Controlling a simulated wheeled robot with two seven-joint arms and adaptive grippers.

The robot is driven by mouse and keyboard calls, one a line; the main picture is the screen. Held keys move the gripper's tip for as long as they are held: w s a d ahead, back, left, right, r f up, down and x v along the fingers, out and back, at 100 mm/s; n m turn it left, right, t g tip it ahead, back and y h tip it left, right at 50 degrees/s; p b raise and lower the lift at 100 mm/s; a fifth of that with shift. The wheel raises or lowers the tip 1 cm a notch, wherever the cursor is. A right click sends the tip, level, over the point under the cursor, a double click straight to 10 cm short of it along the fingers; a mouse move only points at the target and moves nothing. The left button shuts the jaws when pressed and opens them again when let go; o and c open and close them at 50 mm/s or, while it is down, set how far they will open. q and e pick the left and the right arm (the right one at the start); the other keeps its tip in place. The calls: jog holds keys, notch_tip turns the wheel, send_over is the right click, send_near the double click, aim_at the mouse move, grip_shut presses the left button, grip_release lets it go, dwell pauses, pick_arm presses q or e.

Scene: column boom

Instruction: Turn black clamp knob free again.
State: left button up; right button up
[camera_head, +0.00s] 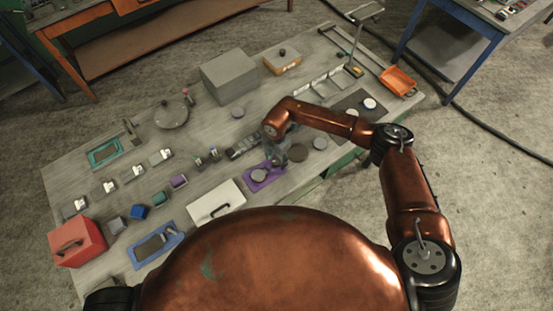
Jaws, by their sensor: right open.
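A column stand (356,45) with a boom across its top stands at the far right of the workbench (217,122). The black clamp knob cannot be made out with certainty; the stand is too small in the picture. My right arm reaches in from the right and bends down over the bench middle. My right gripper (279,157) is open above or beside a purple mat (256,185) with a grey round piece (259,175) on it. The gripper is well away from the column stand. My left gripper is not in view.
A grey box (229,76) and a wooden box with a dark knob (283,61) stand at the back. An orange bin (398,81) lies at the right end. Small parts crowd the middle.

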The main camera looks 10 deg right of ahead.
jog(key=shift+c, duration=0.6)
jog(key=c, duration=1)
